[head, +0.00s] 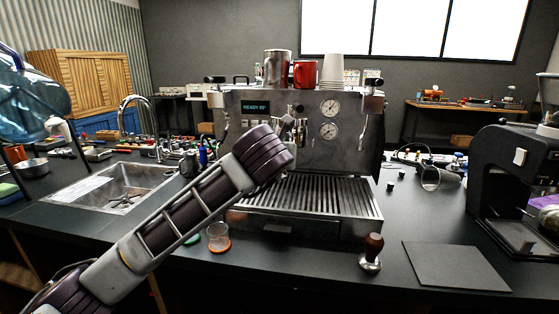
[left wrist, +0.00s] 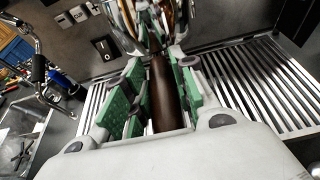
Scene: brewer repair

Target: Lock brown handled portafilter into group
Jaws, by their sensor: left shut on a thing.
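The espresso machine (head: 350,160) stands on the dark counter, its display lit. My left arm reaches across its front, so the wrist hides part of the machine and the gripper in the head view. In the left wrist view, my left gripper (left wrist: 158,72) has its green pads shut around the brown handle (left wrist: 163,92) of the portafilter. The handle points away toward shiny metal parts of the group (left wrist: 150,18) at the top of that view. I cannot tell whether the portafilter's head is seated in the group. My right gripper is in neither view.
The slatted drip tray (head: 335,197) lies below. A tamper (head: 371,253), a dark mat (head: 455,266) and a small glass (head: 219,237) are in front. A sink (head: 115,187) is left, a grinder (head: 510,180) right. Cups (head: 305,73) stand on top of the machine.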

